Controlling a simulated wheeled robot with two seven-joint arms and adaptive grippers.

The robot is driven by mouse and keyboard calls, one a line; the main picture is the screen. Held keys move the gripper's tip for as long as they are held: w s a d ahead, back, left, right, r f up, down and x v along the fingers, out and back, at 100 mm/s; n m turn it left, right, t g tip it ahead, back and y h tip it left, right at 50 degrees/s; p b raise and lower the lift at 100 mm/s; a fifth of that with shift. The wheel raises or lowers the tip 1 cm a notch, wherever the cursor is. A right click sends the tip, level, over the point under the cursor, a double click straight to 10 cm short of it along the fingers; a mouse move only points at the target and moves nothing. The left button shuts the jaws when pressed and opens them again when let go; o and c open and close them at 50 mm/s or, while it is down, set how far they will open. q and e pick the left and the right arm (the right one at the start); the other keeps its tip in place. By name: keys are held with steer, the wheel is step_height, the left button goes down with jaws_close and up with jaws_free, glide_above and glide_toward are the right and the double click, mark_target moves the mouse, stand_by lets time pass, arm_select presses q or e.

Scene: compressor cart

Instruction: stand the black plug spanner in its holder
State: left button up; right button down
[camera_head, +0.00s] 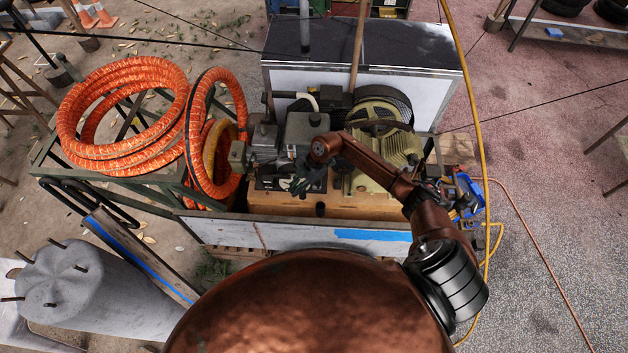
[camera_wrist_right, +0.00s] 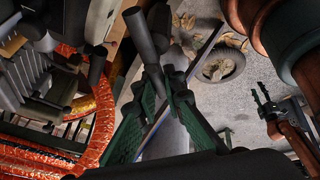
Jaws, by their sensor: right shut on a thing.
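My right arm reaches over the compressor cart in the head view, and its right gripper (camera_head: 303,183) points down near the cart's front middle. In the right wrist view the right gripper (camera_wrist_right: 168,85), with green-lined fingers, is shut on a dark rod, the black plug spanner (camera_wrist_right: 143,38). The spanner sticks out past the fingertips, and the fingers hide part of it. In the head view it is too dark and small to tell from the gripper. I cannot make out the holder for sure. My left gripper (camera_wrist_right: 262,93) shows small in the right wrist view, fingers apart and empty, away from the spanner.
Orange hose coils (camera_head: 113,148) lie on the cart's left side. A wooden ledge (camera_head: 355,206) runs along the front. A yellow hose (camera_head: 478,130) hangs at right.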

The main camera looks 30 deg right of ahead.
arm_select(q)
steer(key=shift+a+r+p, duration=0.1)
steer(key=shift+r+p, duration=1.05)
steer(key=shift+r, duration=0.4)
arm_select(e)
steer(key=d+f+m+t+h, duration=0.2)
steer(key=d+m+t, duration=0.1)
steer(key=d+m, duration=0.4)
steer(key=shift+s+d+m, duration=0.15)
steer(key=shift+s+m, duration=0.25)
steer(key=shift+m, duration=0.3)
arm_select(q)
steer(key=shift+s+r, duration=0.1)
steer(key=shift+f+b, duration=1.25)
steer(key=shift+f, duration=0.15)
arm_select(e)
steer(key=shift+f, duration=2.85)
arm_select(q)
steer(key=shift+r+p, duration=0.5)
steer(key=shift+r, duration=0.05)
arm_select(e)
steer(key=shift+r, duration=0.1)
arm_select(q)
steer(key=shift+r, duration=0.25)
steer(key=shift+r+p, duration=0.35)
steer(key=shift+p, duration=0.25)
